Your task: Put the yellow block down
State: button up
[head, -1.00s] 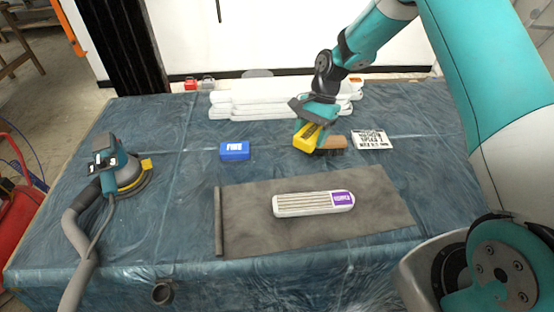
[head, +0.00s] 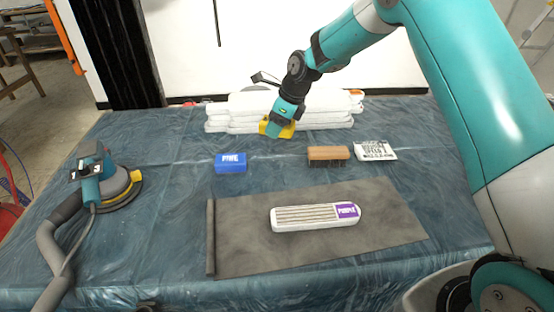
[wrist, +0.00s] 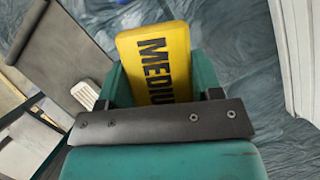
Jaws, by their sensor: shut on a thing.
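The yellow block (head: 277,128) is between the fingers of my gripper (head: 284,117), in front of the white stack in the head view. In the wrist view the yellow block (wrist: 155,65) shows the black letters "MEDIU", the rest hidden by the gripper. My gripper (wrist: 165,90) is shut on it. Blue sheeting shows beyond the block in the wrist view. I cannot tell for sure whether the block touches the table.
A blue block (head: 230,162), a brown brush (head: 328,153) and a white printed packet (head: 375,150) lie on the blue-covered table (head: 180,190). A white sanding block (head: 315,217) lies on a grey mat (head: 240,250). White stacked bundles (head: 330,115) stand behind. A sander (head: 110,185) sits left.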

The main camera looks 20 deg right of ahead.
aim_at(294, 127)
notch_tip(294, 127, down, 12)
jog(key=shift+r+p, duration=0.1)
jog(key=shift+p, duration=0.25)
jog(key=shift+f, duration=0.2)
jog(key=o, duration=1)
jog(key=b+v, duration=0.1)
jog(key=v, duration=1.1)
jog(key=shift+a+r, duration=0.15)
jog(key=shift+r, duration=0.1)
jog(key=s+a+r+n+g, duration=0.1)
jog(key=s+a+r+n, duration=0.3)
jog(key=s+r+n, duration=0.45)
jog(key=s+a+r+n+g, duration=0.1)
jog(key=s+a+r+n, duration=0.4)
jog(key=s+n, duration=1.05)
jog(key=s, duration=0.1)
jog(key=s+r+n, duration=0.1)
jog(key=s+n, duration=0.3)
jog(key=s, duration=0.2)
jog(key=s+d+r+n, duration=0.1)
jog(key=s+n, duration=0.3)
jog(key=s, duration=0.1)
jog(key=shift+s+g, duration=0.2)
jog(key=shift+g, duration=0.1)
